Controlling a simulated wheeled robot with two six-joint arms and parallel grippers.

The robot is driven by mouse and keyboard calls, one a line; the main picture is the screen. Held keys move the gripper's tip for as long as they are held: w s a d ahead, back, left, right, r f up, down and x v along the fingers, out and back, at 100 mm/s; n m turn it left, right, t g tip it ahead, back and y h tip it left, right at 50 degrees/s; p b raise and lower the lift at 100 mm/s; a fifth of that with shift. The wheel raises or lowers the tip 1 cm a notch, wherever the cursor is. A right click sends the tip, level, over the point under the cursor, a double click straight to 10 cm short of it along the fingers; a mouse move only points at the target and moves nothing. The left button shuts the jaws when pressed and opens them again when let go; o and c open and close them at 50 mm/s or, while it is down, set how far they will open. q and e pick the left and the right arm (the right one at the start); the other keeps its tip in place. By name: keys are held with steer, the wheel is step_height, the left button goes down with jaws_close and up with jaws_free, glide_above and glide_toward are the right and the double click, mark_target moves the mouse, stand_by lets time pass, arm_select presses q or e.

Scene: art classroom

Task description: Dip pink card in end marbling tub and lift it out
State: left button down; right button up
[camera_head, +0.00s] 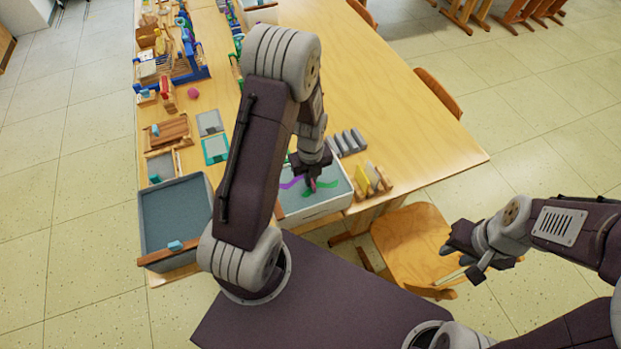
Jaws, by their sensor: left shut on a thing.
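My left gripper (312,181) is over the white marbling tub (318,210), pointing down. It is shut on the pink card (313,187), of which only a small pink bit shows below the fingers. The tub holds grey liquid with purple and green swirls, and my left arm hides its left part. I cannot tell whether the card touches the liquid. My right gripper (466,258) is away to the right, beyond the table edge, beside a wooden chair; its jaw opening is unclear.
A larger grey-blue tub (142,228) stands at the table's front left corner, with a wooden strip along its front. A wooden rack with yellow and grey cards (366,182) stands right of the marbling tub. Grey blocks (347,142) lie behind it. The table's right side is clear. A wooden chair (412,240) stands at the front.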

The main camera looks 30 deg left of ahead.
arm_select(q)
steer(key=shift+r+p, duration=3.65)
steer(key=shift+r, duration=0.5)
step_height(320, 180, up, 6)
steer(key=p, duration=0.5)
steer(key=shift+f, duration=0.25)
